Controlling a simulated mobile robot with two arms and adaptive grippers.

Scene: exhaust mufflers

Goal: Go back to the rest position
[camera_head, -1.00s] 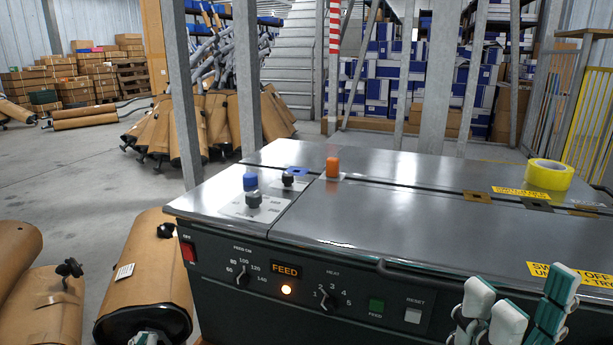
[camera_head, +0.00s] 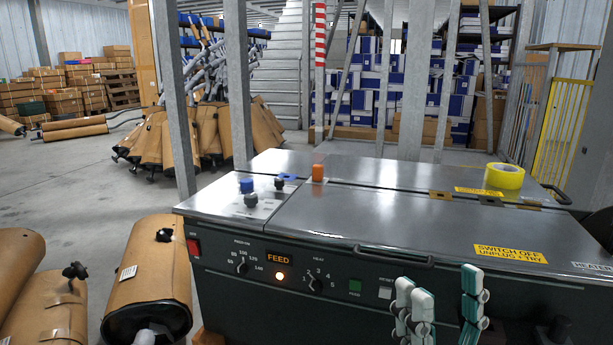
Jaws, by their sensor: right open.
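My right gripper (camera_head: 442,292) shows at the bottom, right of centre, in front of the dark machine's (camera_head: 330,262) front panel. Its pale and green fingers point up, spread apart with nothing between them. It is open and empty. Its arm is hidden below the picture edge. My left gripper is not clearly visible.
Brown wrapped mufflers (camera_head: 150,270) lie at the lower left. More mufflers (camera_head: 205,130) lean on a rack behind. Grey posts (camera_head: 238,80) stand behind the machine. Open floor lies left.

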